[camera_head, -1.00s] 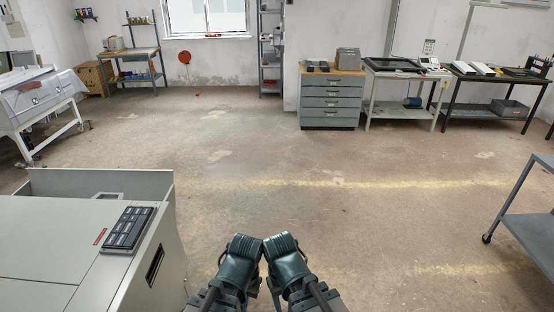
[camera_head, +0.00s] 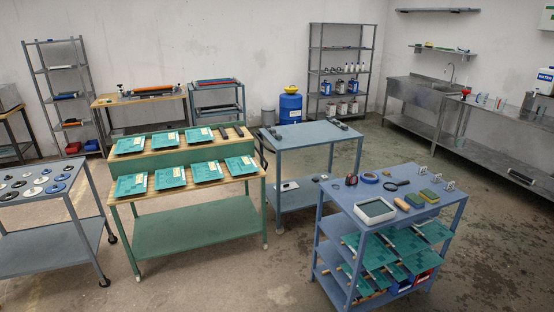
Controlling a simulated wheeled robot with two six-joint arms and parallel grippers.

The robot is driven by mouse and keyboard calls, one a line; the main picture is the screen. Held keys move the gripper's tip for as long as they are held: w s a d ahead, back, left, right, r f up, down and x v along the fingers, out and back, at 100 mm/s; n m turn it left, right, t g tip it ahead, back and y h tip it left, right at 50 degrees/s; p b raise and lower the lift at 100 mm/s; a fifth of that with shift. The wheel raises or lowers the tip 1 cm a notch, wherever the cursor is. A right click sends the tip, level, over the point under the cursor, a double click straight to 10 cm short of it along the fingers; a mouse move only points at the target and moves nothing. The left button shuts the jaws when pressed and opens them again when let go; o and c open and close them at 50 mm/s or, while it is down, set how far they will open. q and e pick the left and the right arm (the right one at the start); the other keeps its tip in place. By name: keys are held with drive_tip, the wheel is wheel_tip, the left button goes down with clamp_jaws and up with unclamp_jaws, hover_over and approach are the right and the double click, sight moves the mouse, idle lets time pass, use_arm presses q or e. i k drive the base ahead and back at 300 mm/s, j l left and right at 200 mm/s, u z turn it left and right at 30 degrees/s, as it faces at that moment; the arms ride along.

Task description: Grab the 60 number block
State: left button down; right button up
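I cannot pick out a block marked 60 in the head view; no number is readable at this distance. Small dark items (camera_head: 230,131) lie at the right end of the upper shelf of the two-tier bench (camera_head: 190,237). More small dark items (camera_head: 337,123) lie on the grey-blue table (camera_head: 310,134). I cannot tell whether any of these is a number block. Neither of my grippers shows.
Teal plates (camera_head: 167,178) lie in two rows on the bench. A blue cart (camera_head: 338,229) at front right carries a tray, a magnifier and small items. A table with discs (camera_head: 72,212) stands at left. Bare floor lies between bench and cart.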

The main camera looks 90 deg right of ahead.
sight(437, 178)
drive_tip(key=z, duration=0.4)
drive_tip(key=l+z, duration=0.1)
drive_tip(key=z, duration=0.35)
drive_tip(key=k+l+z, duration=0.1)
drive_tip(key=z, duration=0.3)
drive_tip(key=l+z, duration=0.1)
drive_tip(key=z, duration=0.75)
drive_tip(key=l+z, duration=0.4)
drive_tip(key=i+l+z, duration=0.1)
drive_tip(key=z, duration=0.3)
drive_tip(key=i+l+z, duration=0.15)
drive_tip(key=l+z, duration=0.25)
drive_tip(key=i+l+z, duration=0.35)
drive_tip(key=i+l, duration=0.45)
drive_tip(key=l, duration=0.1)
